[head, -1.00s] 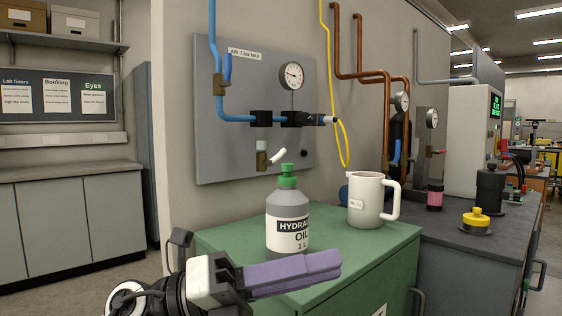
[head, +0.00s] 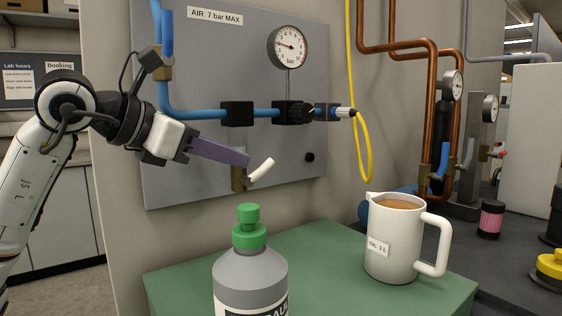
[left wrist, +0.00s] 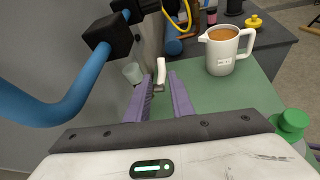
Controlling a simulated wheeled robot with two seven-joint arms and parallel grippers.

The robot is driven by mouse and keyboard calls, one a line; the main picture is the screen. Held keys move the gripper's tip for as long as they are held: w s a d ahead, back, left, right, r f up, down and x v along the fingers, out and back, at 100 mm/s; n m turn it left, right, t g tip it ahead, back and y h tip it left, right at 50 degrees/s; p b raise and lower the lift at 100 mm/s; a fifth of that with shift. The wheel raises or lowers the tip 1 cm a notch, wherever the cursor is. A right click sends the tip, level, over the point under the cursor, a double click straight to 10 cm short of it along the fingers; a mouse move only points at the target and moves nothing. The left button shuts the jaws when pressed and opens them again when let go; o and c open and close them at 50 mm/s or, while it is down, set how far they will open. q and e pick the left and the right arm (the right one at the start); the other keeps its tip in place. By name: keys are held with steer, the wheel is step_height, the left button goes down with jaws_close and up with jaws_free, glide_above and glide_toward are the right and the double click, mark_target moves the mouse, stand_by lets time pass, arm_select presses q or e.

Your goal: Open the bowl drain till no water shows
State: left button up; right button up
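The drain valve is a small brass body (head: 238,180) below the blue air line, with a white lever (head: 262,171) pointing up to the right. My left gripper (head: 238,156) reaches in from the left, its purple fingers in front of the drain. In the left wrist view the fingers (left wrist: 159,82) are apart, with the white lever (left wrist: 161,70) between their tips and a gap on each side. A pale translucent bowl (left wrist: 132,73) shows just left of the fingers. In the head view the fingers hide it, and I cannot tell its water level. My right gripper is out of view.
A gauge (head: 290,46) and yellow hose (head: 362,140) are above and right.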

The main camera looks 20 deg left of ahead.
mark_target(262, 166)
arm_select(q)
steer(key=x, duration=0.9)
steer(key=shift+w+d+f, duration=0.1)
steer(key=shift+d+f, duration=0.05)
steer(key=shift+d, duration=0.1)
steer(key=shift+c, duration=0.3)
jaws_close()
